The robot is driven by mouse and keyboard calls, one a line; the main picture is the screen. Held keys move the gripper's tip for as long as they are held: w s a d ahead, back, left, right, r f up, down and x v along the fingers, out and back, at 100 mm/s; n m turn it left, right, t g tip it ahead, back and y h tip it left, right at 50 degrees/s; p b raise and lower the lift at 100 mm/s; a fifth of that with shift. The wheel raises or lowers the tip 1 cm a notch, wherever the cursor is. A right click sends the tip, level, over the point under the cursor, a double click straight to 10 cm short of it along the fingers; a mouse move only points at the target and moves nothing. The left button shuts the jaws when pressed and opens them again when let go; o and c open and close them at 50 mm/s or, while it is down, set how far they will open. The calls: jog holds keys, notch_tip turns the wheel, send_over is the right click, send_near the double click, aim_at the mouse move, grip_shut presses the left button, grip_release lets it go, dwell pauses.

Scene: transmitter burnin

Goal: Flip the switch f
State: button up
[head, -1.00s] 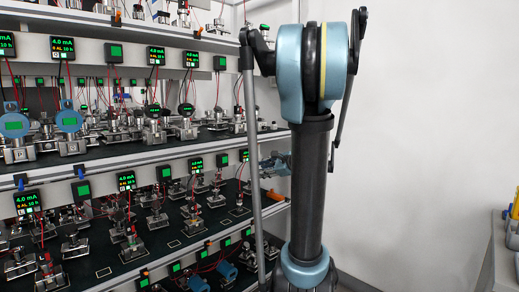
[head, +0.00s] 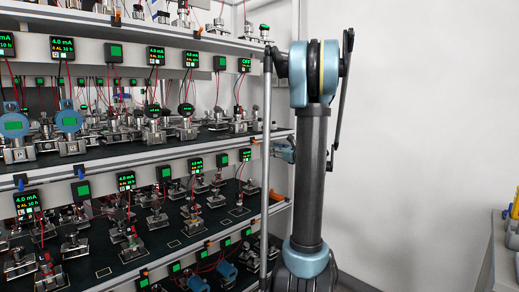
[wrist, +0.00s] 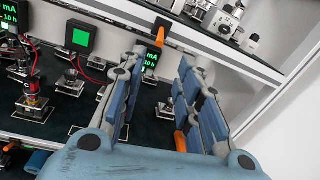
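Several orange switch levers sit on the shelf edges; no letter is legible, so I cannot tell which is switch f. In the wrist view one orange lever (wrist: 160,36) is on the white shelf edge, ahead of the space between my fingers. A second orange piece (wrist: 180,141) shows lower, partly hidden by my right finger. My gripper (wrist: 157,75) is open, with its blue-grey fingers apart and nothing seen between them. In the head view my gripper (head: 285,151) is at the right end of the middle shelf, partly hidden by my arm.
The rack holds several shelves of transmitters with red wires. One upper display (head: 244,65) reads OFF; another (head: 63,48) reads 4.0 mA. A metal upright (head: 266,150) stands at the rack's right end.

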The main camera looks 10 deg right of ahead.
aim_at(256, 143)
jog(key=x, duration=1.1)
jog(key=shift+w+a, duration=0.2)
